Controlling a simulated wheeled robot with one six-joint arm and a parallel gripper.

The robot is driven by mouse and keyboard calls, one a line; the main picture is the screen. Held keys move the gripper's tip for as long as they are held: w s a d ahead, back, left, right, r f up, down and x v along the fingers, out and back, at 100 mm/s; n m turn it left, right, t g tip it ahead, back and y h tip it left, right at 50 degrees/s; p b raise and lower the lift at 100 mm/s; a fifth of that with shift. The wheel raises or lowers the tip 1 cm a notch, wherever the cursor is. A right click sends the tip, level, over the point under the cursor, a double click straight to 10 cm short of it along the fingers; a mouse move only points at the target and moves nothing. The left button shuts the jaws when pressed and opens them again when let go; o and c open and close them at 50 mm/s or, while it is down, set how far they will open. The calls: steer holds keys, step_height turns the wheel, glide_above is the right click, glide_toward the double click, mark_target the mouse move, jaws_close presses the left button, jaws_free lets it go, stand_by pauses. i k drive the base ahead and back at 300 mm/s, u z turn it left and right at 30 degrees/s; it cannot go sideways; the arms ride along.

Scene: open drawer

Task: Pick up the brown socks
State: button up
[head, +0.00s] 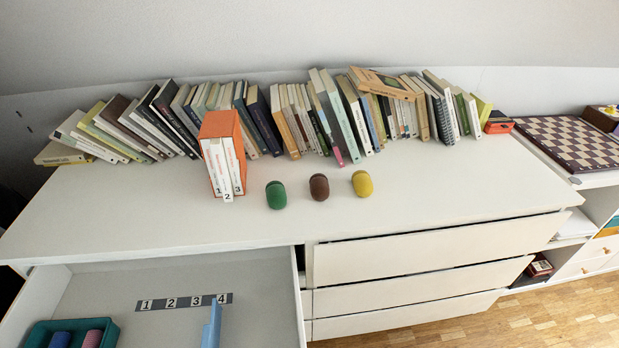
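The brown socks (319,187), a small rounded roll, stand on the white dresser top (420,205). They are in the middle of a row, with a green roll (276,195) to the left and a yellow roll (362,184) to the right. There are clear gaps between the three. My gripper is not in view.
A long row of books (285,120) leans along the wall behind. An orange box (222,150) of white volumes stands left of the rolls. An open drawer (170,275) at lower left holds a teal tray (40,330), a number strip (185,302) and a light blue upright piece (212,325).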

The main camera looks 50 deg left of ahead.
mark_target(319, 187)
steer(key=u, duration=0.45)
steer(key=i, duration=0.55)
steer(key=u, duration=1.15)
steer(key=i, duration=0.4)
steer(key=u, duration=0.4)
